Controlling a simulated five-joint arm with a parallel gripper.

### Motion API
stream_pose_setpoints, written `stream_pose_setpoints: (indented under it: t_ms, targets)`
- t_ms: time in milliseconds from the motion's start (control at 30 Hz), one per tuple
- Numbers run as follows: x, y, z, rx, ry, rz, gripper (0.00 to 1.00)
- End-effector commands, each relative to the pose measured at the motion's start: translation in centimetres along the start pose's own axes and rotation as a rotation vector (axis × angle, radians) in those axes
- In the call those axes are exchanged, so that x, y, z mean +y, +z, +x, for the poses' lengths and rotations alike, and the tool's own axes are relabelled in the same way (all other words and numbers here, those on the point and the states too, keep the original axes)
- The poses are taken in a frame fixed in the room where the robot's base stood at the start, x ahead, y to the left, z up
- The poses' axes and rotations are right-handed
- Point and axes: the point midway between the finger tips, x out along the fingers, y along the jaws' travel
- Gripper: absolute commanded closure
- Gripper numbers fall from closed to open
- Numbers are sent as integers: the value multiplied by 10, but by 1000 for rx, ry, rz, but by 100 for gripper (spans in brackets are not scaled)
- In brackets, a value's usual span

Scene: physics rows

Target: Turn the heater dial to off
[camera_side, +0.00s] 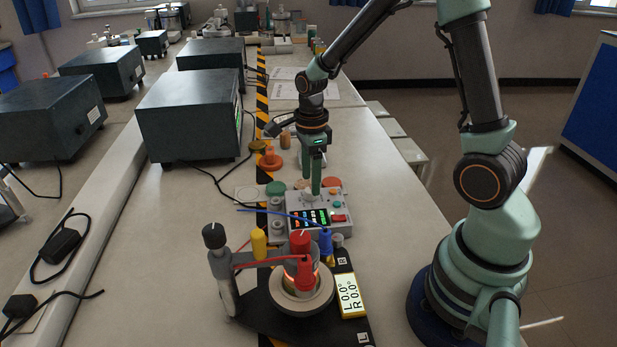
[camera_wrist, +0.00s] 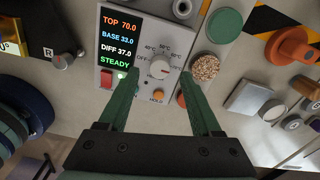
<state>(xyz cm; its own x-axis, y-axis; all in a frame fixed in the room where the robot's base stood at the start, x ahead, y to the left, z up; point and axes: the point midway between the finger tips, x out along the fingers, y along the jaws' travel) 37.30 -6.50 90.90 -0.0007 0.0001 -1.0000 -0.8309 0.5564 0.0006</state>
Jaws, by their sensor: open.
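The heater dial (camera_wrist: 159,66) is a white knob with temperature marks around it, on a pale control box (camera_side: 295,205). A small red mark shows on its lower right edge; I cannot read its exact setting. The box's display (camera_wrist: 121,42) reads TOP 70.0, BASE 33.0, DIFF 37.0, STEADY. My gripper (camera_wrist: 158,76) is open, with one green finger on each side of the dial in the wrist view. I cannot tell whether they touch it. In the side view my gripper (camera_side: 314,190) points down over the box and largely hides the dial.
A red switch (camera_wrist: 106,78) and an orange HOLD button (camera_wrist: 158,95) sit near the fingers. A heated apparatus with a red clamp (camera_side: 304,272) and black base (camera_side: 270,318) stands in front. A yellow readout (camera_side: 350,295) lies beside it. Table to the right is clear.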

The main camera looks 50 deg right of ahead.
Motion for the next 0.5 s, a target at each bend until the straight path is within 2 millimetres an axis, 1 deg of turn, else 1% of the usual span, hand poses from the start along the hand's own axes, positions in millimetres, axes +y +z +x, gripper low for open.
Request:
stream_pose_setpoints:
  t_ms: [33,200,300,500]
  targets:
    - [1,0,8,2,4,0,34]
    - [0,0,23,1,1,-1,34]
    - [0,0,27,1,1,-1,34]
    - [0,0,28,0,0,-1,34]
